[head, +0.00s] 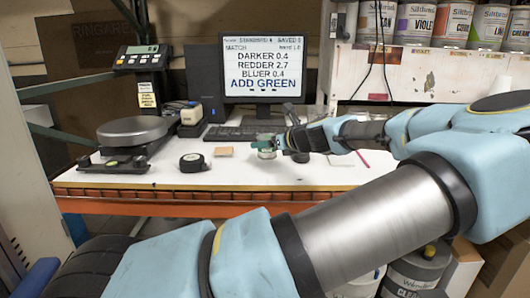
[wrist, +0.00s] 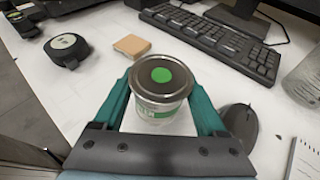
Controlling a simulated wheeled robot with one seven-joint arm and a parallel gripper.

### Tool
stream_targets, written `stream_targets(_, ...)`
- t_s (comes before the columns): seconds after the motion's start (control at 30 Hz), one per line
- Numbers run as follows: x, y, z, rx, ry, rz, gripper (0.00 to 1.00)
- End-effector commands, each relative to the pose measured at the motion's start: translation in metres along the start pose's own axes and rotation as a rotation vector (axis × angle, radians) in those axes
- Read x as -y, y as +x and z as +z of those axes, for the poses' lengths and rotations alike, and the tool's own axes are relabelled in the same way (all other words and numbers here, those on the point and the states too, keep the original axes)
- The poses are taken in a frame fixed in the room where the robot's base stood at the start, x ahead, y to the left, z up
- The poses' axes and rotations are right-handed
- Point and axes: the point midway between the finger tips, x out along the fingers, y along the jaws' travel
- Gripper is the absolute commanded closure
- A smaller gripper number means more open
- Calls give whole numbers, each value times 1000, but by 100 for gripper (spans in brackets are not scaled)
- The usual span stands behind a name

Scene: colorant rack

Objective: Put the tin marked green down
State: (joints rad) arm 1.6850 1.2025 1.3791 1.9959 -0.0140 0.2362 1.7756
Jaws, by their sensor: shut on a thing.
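The tin marked green (wrist: 160,82) has a silver lid with a green dot and a white label with green print. My gripper (wrist: 160,106) is shut on it, with one teal finger on each side of the tin. In the head view the tin (head: 266,152) is small and sits low at the white bench top, upright, near the middle. I cannot tell whether its base touches the bench. The head view shows my gripper (head: 272,146) reaching in from the right.
A keyboard (wrist: 215,40) and monitor (head: 263,70) stand behind. A black mouse (wrist: 239,122) is close right of the tin. A tan square block (wrist: 131,45) and a tape measure (wrist: 67,48) lie to the left. A scale (head: 132,130) stands further left. Several tins (head: 453,22) line the shelf.

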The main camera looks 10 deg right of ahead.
Motion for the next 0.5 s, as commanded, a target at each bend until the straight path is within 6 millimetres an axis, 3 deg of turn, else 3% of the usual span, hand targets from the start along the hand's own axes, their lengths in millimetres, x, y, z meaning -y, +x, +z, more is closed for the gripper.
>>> stream_targets(0.2,0,10,-26,1,2,1,91)
stream_targets(0.5,0,11,-29,0,0,0,91)
